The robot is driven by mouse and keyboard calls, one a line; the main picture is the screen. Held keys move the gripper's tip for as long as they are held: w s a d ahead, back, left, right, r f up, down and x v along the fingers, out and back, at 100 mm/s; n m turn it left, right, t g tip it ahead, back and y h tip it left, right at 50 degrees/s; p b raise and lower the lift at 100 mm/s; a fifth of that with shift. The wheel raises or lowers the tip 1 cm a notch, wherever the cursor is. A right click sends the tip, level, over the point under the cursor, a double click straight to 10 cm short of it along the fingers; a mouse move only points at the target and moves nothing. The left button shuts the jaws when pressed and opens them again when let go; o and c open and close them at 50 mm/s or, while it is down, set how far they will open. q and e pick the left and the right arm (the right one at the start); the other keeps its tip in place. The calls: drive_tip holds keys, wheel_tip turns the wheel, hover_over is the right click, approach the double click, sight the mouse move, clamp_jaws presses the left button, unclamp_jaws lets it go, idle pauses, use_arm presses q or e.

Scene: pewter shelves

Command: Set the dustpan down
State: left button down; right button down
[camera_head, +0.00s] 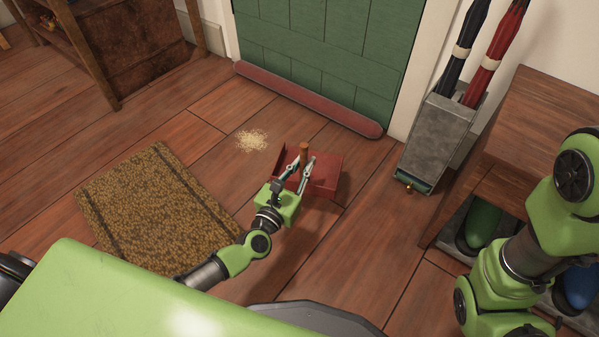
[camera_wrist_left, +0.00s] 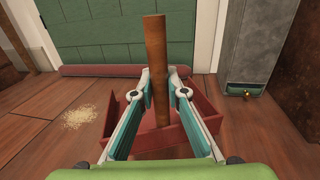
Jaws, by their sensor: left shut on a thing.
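The red dustpan (camera_head: 326,176) with an upright brown wooden handle is at the floor in front of the green door. I cannot tell whether its base touches the boards. My left gripper (camera_head: 305,164) is shut on the handle. In the left wrist view the fingers (camera_wrist_left: 159,92) close on both sides of the handle (camera_wrist_left: 156,50), and the red pan (camera_wrist_left: 200,117) lies beyond and below them. My right arm's links show at the right edge, but its gripper is out of view.
Pale crumbs (camera_head: 252,140) lie left of the dustpan. A brown mat (camera_head: 150,205) is farther left. A red draught roll (camera_head: 300,95) lies along the green door (camera_head: 330,50). An umbrella stand (camera_head: 436,140) and wooden shoe shelf (camera_head: 540,110) stand right. Bare floor lies between dustpan and stand.

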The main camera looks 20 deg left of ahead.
use_arm(q)
drive_tip(key=w+a+f+b, duration=0.1)
drive_tip(key=w+f+b, duration=0.1)
drive_tip(key=w+a+f+b, duration=0.1)
drive_tip(key=w+f+b, duration=0.1)
drive_tip(key=w+a+f+b, duration=0.1)
drive_tip(key=w+f+b, duration=0.1)
drive_tip(key=shift+w+a+f, duration=0.3)
drive_tip(key=shift+w+f, duration=0.05)
drive_tip(key=shift+w, duration=0.05)
drive_tip(key=f+b, duration=0.3)
drive_tip(key=shift+w+a+f+b, duration=0.15)
drive_tip(key=shift+w+f+b, duration=0.15)
drive_tip(key=shift+f+b, duration=0.1)
drive_tip(key=shift+r, duration=0.1)
drive_tip(key=c, duration=2.3)
unclamp_jaws()
drive_tip(key=shift+f, duration=0.2)
drive_tip(key=shift+o, duration=1.4)
